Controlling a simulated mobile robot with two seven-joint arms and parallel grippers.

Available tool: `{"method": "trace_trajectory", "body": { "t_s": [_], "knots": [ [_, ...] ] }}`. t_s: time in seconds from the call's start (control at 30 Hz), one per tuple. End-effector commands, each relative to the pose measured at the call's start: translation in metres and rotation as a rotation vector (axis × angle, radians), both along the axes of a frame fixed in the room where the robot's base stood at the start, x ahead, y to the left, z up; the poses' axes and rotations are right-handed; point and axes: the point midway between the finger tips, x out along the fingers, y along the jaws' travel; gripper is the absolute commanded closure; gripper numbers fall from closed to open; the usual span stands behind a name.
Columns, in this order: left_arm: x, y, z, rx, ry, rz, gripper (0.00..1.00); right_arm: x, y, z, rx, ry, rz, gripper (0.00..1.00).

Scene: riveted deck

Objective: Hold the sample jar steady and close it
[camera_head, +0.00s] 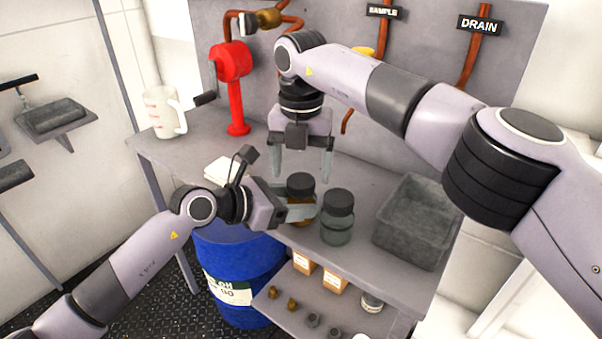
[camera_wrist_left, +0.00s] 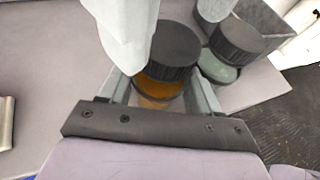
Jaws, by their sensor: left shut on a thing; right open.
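The sample jar (camera_head: 299,212) holds amber contents and stands upright near the front edge of the bench. A black lid (camera_head: 300,185) sits on top; I cannot tell how tightly. My left gripper (camera_head: 303,212) is shut on the jar's body, below the lid. In the left wrist view, the jar (camera_wrist_left: 160,88) and its lid (camera_wrist_left: 174,45) show between the fingers, and a pale shape hides the lid's left side. My right gripper (camera_head: 302,174) is open and points down above and slightly behind the lid, holding nothing. A second jar (camera_head: 337,230) with greenish glass and a black lid stands close to the right.
A grey tray (camera_head: 413,225) stands at the bench's right end. A red hand pump (camera_head: 235,80), a white jug (camera_head: 165,112) and a white pad (camera_head: 222,170) are at the left. A blue drum (camera_head: 245,265) and a lower shelf (camera_head: 290,309) with small parts are below.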

Motion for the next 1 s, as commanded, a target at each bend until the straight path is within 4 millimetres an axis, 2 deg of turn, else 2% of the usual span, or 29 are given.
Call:
{"method": "trace_trajectory", "body": {
  "t_s": [0.03,0.1,0.3,0.67,0.7,0.77,0.8,1.0],
  "knots": [
    [-0.001,0.001,-0.008,0.014,0.011,0.000,1.00,0.000,0.000,0.011,0.000,-0.003,0.000,0.17],
    [-0.001,0.001,-0.008,0.014,0.012,-0.001,1.00,0.000,0.000,0.024,0.000,-0.004,-0.002,0.17],
    [-0.002,0.001,-0.008,0.014,0.012,-0.002,1.00,-0.001,0.000,0.047,0.000,0.000,-0.001,0.17],
    [-0.002,0.001,-0.008,0.014,0.012,-0.003,1.00,-0.001,0.000,0.053,0.000,0.001,0.001,0.17],
    [-0.002,0.001,-0.008,0.014,0.012,-0.003,0.31,-0.001,0.000,0.053,0.000,0.001,0.001,0.17],
    [-0.002,0.001,-0.008,0.013,0.012,-0.003,0.11,-0.002,0.000,0.053,0.000,0.001,0.001,0.17],
    [-0.002,0.001,-0.007,0.011,0.010,-0.003,0.07,-0.002,0.000,0.053,0.000,0.001,0.001,0.17],
    [-0.001,0.000,-0.004,0.005,0.005,-0.003,0.07,-0.001,0.000,0.053,0.000,0.001,0.000,0.17]
  ]
}}
